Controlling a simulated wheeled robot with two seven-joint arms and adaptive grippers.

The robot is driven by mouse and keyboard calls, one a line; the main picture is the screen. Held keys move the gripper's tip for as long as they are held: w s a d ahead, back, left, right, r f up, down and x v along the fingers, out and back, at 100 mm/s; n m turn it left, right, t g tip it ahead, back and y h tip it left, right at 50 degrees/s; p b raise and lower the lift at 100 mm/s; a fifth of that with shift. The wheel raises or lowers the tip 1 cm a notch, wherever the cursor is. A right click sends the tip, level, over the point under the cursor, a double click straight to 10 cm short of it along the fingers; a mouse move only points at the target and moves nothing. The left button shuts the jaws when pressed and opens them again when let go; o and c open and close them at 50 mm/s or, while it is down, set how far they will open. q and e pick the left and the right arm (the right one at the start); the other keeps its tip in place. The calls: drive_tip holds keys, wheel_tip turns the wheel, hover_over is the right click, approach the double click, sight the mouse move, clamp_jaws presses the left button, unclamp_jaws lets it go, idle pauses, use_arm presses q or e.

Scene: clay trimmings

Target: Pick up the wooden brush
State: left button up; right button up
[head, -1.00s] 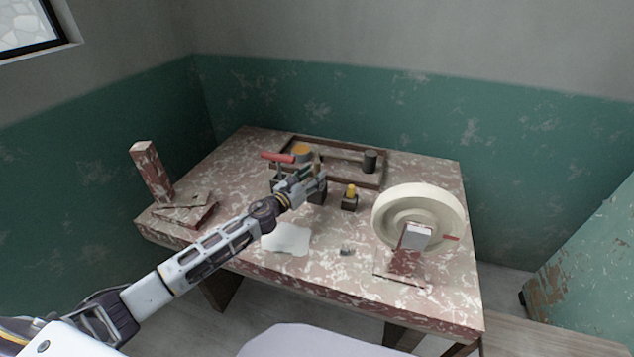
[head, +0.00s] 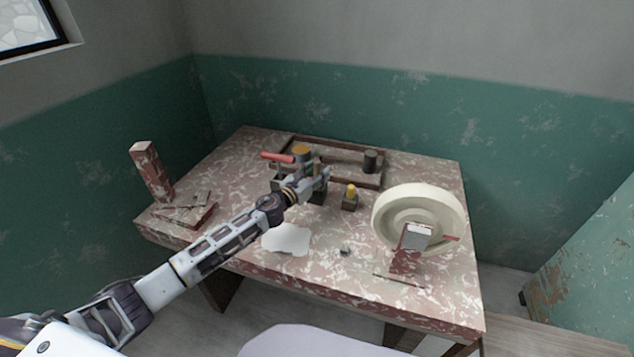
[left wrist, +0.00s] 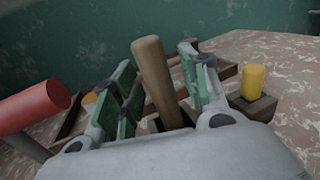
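A tan wooden handle (left wrist: 156,78), which looks like the wooden brush's, stands slightly tilted between the fingers of my left gripper (left wrist: 165,82) in the left wrist view. The fingers have green inner pads and stand apart, one on each side of the handle, with narrow gaps visible, so the gripper looks open. The handle's lower end goes down behind my gripper's body and any bristles are hidden. In the head view my left gripper (head: 317,173) is over the middle of the table and largely hides the handle. My right gripper is in neither view.
A red handle (left wrist: 34,106) rises close on the left. A yellow-topped piece (left wrist: 253,82) sits in a dark block on the right. A framed rack (head: 340,150) with a dark cylinder (head: 370,160) lies behind. A cream wheel (head: 440,205) stands right; a white sheet (head: 287,239) lies in front.

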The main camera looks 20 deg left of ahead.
sight(317, 161)
use_arm(q)
clamp_jaws()
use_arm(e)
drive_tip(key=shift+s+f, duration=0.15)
use_arm(q)
drive_tip(key=shift+r, duration=0.2)
drive_tip(key=shift+r, duration=0.4)
wheel_tip(317, 161, up, 6)
drive_tip(key=p, duration=0.3)
drive_tip(key=shift+f, duration=0.15)
drive_tip(key=shift+r+p, duration=0.35)
drive_tip(key=shift+r, duration=0.2)
drive_tip(key=shift+r+p, duration=0.35)
drive_tip(key=shift+r, duration=0.7)
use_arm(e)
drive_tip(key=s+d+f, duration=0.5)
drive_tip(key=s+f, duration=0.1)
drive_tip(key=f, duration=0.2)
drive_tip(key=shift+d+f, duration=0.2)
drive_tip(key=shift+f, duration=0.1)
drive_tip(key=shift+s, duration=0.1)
